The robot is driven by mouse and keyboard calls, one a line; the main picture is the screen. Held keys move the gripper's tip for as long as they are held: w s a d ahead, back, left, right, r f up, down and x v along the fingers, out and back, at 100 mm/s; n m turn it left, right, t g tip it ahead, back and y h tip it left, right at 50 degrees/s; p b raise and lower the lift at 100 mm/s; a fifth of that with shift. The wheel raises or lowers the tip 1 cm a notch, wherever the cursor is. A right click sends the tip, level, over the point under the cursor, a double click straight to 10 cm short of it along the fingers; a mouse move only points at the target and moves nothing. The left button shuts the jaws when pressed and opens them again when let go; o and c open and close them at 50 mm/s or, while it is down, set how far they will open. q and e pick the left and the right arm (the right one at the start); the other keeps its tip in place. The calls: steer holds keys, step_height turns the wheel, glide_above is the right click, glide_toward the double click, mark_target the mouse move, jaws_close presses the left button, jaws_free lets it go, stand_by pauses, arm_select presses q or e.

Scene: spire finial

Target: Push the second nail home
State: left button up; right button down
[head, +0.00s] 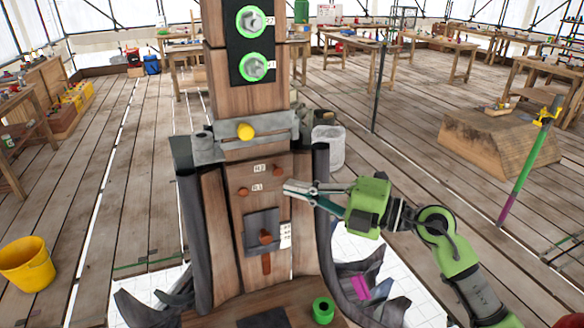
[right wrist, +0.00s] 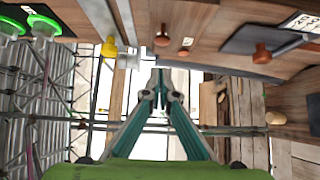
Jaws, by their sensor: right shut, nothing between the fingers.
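The wooden post carries a front board (head: 222,185) with two copper-brown nails. The second nail (head: 278,171), beside the label N2, sits at upper right; its round head stands out from the wood in the right wrist view (right wrist: 162,36). The first nail (head: 243,191), by the label N1, sits lower left and shows smaller in the right wrist view (right wrist: 183,50). My right gripper (head: 287,188) is shut and empty, its tips just below and right of the second nail in the head view. In the right wrist view its fingertips (right wrist: 160,75) appear apart from both nails. My left gripper is not in view.
A grey collar with a yellow knob (head: 245,131) crosses the post above the nails. Below them is a dark plate (head: 262,222) with a copper peg (head: 265,237). Dark curved sheets flank the board. A yellow bucket (head: 27,262) stands on the floor at left.

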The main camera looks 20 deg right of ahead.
mark_target(274, 174)
steer(key=shift+w+p, duration=0.5)
steer(key=shift+w, duration=1.4)
